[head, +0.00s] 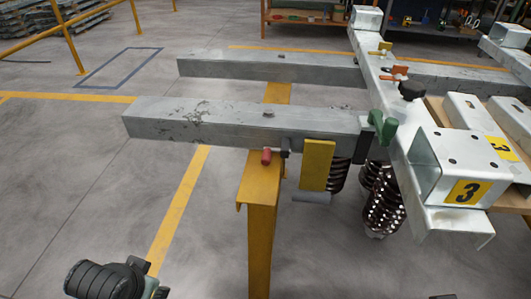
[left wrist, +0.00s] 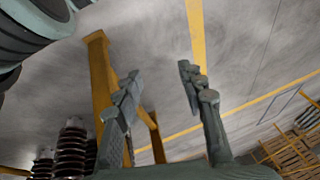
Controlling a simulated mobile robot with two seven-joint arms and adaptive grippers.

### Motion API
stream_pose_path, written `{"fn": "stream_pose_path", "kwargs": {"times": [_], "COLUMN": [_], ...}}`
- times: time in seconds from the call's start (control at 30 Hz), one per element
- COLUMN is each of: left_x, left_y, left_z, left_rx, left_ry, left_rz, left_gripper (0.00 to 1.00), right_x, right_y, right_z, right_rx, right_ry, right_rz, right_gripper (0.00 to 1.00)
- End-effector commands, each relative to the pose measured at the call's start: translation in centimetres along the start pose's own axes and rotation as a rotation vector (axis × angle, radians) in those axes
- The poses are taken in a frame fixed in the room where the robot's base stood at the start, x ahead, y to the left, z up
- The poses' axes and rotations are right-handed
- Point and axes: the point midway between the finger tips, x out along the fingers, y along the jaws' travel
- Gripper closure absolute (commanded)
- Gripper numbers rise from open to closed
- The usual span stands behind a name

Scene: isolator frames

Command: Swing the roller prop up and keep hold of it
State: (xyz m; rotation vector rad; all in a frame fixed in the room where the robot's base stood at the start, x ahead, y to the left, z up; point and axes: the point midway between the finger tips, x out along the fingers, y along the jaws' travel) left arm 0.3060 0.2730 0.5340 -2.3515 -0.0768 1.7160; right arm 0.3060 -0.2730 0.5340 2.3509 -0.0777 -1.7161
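What looks like the roller prop is a yellow plate (head: 318,165) with a grey roller (head: 312,197) at its lower end. It hangs down beside the near grey beam (head: 240,122), in front of dark ribbed insulators. A red-tipped handle (head: 266,156) sticks out just left of it. My left arm shows at the bottom left of the head view, well away from the prop; its fingers are not clear there. In the left wrist view my left gripper (left wrist: 160,82) is open, with nothing between its fingers. My right gripper is not in view.
A yellow post (head: 262,225) stands under the near beam, between my left arm and the prop. A white steel channel (head: 400,150) crosses at the right, with a green clamp (head: 381,128) and a black knob (head: 412,90).

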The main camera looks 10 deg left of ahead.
Motion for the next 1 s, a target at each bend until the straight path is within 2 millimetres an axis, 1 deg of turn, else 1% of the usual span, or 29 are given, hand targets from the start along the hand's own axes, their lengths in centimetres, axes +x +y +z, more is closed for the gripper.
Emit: {"fn": "stream_pose_path", "kwargs": {"times": [0.03, 0.1, 0.37, 0.43, 0.47, 0.57, 0.6, 0.67, 0.7, 0.77, 0.8, 0.87, 0.9, 0.97, 1.0], "left_x": [0.0, 0.0, 0.1, 0.5, 0.7, 1.4, 1.5, 0.9, -0.1, -2.2, -4.0, -7.1, -9.2, -12.8, -15.3], "left_y": [0.0, 0.0, 0.1, 0.3, 0.5, 1.5, 2.1, 3.1, 3.9, 4.9, 5.4, 6.2, 6.6, 7.2, 7.5], "left_z": [0.0, 0.0, 0.0, -0.9, -1.5, -5.7, -8.1, -12.1, -15.0, -18.8, -20.9, -23.4, -24.6, -25.8, -26.1], "left_rx": [0.000, 0.000, 0.000, 0.001, 0.002, 0.004, 0.005, 0.006, 0.005, 0.001, -0.002, -0.009, -0.015, -0.026, -0.036], "left_ry": [0.000, 0.000, 0.003, 0.037, 0.064, 0.231, 0.331, 0.506, 0.637, 0.837, 0.966, 1.152, 1.276, 1.468, 1.603], "left_rz": [0.000, 0.000, 0.001, 0.005, 0.007, 0.023, 0.033, 0.050, 0.063, 0.084, 0.097, 0.116, 0.129, 0.149, 0.164], "left_gripper": [0.60, 0.60, 0.60, 0.60, 0.60, 0.60, 0.60, 0.60, 0.60, 0.60, 0.60, 0.60, 0.60, 0.60, 0.60], "right_x": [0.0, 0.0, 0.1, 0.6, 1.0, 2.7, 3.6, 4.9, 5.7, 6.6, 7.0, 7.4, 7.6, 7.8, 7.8], "right_y": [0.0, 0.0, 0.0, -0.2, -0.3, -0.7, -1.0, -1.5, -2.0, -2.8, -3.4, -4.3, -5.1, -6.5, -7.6], "right_z": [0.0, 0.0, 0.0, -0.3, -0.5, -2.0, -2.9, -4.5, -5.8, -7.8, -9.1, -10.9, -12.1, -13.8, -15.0], "right_rx": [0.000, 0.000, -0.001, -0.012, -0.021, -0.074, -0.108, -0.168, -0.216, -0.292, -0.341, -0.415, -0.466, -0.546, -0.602], "right_ry": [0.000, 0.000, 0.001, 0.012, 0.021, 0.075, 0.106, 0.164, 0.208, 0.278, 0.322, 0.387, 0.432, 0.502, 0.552], "right_rz": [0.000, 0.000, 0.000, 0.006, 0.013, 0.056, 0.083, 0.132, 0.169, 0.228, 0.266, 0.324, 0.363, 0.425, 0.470], "right_gripper": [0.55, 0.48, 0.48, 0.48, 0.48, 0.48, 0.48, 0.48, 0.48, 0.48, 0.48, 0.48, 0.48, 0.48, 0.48]}}
